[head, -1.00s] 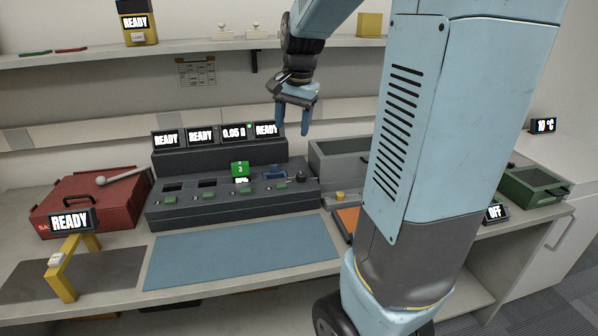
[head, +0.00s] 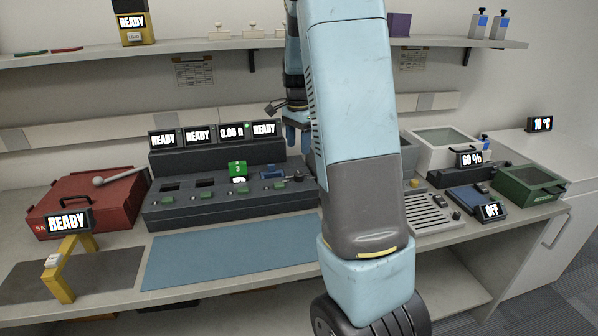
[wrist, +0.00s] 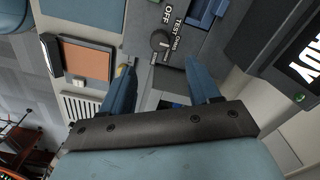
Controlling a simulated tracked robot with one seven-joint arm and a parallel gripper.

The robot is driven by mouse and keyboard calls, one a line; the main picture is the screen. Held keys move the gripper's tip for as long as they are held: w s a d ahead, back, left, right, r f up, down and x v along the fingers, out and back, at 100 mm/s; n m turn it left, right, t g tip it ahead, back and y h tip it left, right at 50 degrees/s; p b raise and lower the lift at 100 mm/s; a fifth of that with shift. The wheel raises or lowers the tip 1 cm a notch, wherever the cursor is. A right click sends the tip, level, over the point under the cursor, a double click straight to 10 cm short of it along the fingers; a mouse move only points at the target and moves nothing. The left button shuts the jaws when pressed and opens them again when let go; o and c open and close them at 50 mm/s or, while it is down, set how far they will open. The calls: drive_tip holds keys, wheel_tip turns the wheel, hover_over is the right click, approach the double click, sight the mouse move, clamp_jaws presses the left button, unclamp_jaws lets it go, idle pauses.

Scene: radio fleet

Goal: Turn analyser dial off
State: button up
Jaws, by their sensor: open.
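The dark grey analyser console (head: 225,205) stands at the back of the bench, with a row of lit displays. The analyser dial (wrist: 160,40) is a small dark round knob in the wrist view, beside printed labels including "OFF" and "TEST"; its pointer setting is too small to read. My gripper (wrist: 155,75) is open and empty. In the wrist picture its two blue fingers lie below the dial, one to each side, apart from it.
A green block (head: 237,168) marked 3 stands on the console. A red case (head: 85,205) and a yellow stand (head: 60,275) are at left. A white box (head: 437,155) and green box (head: 528,188) are at right. The blue mat (head: 225,255) is clear.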

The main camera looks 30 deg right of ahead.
sight(298, 174)
wheel_tip(298, 174, down, 10)
drive_tip(key=shift+f, duration=0.15)
drive_tip(key=shift+s, duration=0.1)
drive_tip(key=shift+c, duration=0.4)
drive_tip(key=c, duration=1)
drive_tip(key=shift+o, duration=0.2)
